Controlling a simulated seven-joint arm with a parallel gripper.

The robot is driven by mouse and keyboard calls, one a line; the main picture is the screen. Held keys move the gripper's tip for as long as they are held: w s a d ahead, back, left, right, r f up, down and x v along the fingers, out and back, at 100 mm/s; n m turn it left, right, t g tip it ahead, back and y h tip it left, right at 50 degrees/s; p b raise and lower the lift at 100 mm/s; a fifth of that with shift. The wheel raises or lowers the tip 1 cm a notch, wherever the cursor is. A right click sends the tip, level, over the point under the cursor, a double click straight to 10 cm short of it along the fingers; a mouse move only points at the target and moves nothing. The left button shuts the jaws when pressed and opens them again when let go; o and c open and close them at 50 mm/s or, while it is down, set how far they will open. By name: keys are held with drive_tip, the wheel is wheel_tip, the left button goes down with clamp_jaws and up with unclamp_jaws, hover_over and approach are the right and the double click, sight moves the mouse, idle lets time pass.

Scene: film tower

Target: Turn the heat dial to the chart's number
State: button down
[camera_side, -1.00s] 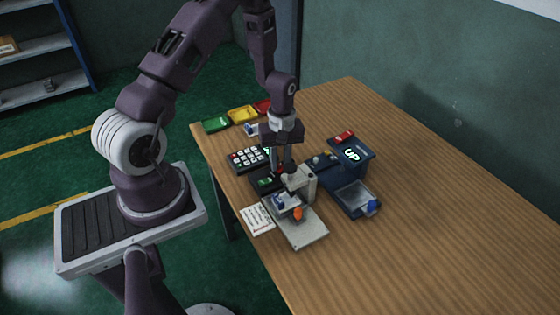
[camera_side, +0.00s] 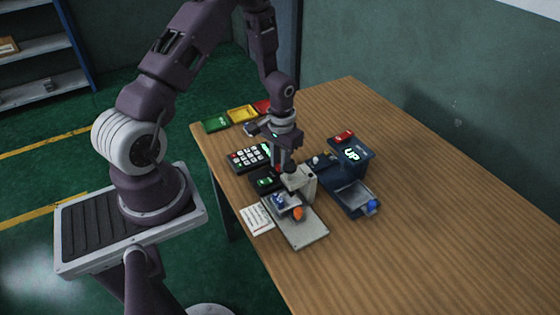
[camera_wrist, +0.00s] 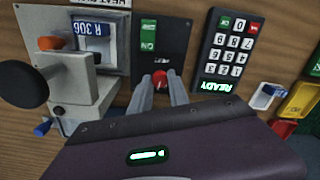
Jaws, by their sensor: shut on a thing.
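The heat dial is a small red knob (camera_wrist: 160,80) on a black panel (camera_wrist: 174,50) with a green ON switch (camera_wrist: 149,36). My gripper (camera_wrist: 160,92) is shut on the red dial, its two fingers either side of it. In the side view my gripper (camera_side: 283,168) points down at the panel, and the dial is mostly hidden. The chart is a white paper (camera_side: 257,219) at the table's near edge. Only its edge, reading "HEAT", shows at the top of the wrist view (camera_wrist: 104,3). The dial's pointer and scale cannot be read.
A grey press (camera_side: 303,182) with a black knob and orange part stands beside the panel, holding a blue piece marked 306 (camera_wrist: 95,36). A keypad (camera_wrist: 228,48) reading READY is on the other side. A dark blue machine (camera_side: 352,165) stands behind. Coloured trays (camera_side: 241,114) lie at the far end.

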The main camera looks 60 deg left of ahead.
drive_tip(key=shift+m, duration=2.2)
drive_tip(key=c, duration=1.3)
unclamp_jaws()
drive_tip(key=shift+o, duration=0.2)
drive_tip(key=shift+r, duration=0.15)
wheel_tip(320, 180, up, 7)
drive_tip(key=shift+d+f, duration=0.1)
